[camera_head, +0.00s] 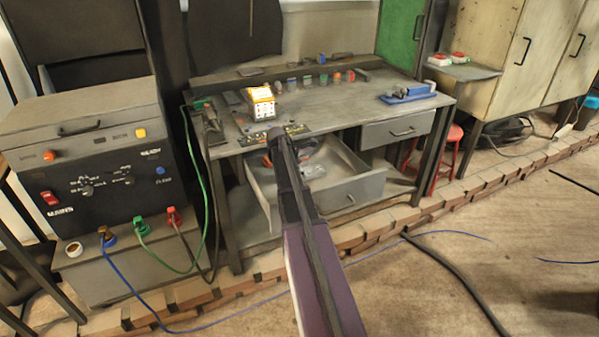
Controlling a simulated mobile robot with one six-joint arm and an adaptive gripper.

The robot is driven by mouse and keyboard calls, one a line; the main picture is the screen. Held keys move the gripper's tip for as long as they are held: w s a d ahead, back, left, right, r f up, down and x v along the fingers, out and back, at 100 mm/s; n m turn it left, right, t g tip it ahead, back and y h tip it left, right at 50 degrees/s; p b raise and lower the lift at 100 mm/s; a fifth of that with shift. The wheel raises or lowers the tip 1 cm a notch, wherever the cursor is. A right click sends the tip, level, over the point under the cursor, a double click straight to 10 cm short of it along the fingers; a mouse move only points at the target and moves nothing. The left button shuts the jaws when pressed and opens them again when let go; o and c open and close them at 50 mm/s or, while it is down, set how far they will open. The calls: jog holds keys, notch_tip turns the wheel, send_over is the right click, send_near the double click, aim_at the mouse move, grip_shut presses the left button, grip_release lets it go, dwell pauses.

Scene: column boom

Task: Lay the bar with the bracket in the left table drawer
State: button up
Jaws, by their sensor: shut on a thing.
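The left table drawer (367,188) is pulled open below the table top, left of a shut drawer. My arm reaches up from the bottom middle and crosses in front of the open drawer. My gripper (278,140) is at the arm's far end, near the table's front edge, seen from behind. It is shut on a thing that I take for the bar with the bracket. The arm hides most of it, so its shape and tilt cannot be told. Orange and pale bits (306,150) show beside the arm at the drawer's back; I cannot tell what they are.
The table top (350,104) carries a yellow-and-white box (260,102), a row of small coloured items and a blue tool (408,93). The shut right drawer (398,129) sits beside the open one. A power unit (95,170) with cables stands left, a red stool (446,155) right.

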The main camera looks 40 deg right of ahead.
jog(key=o, duration=1.1)
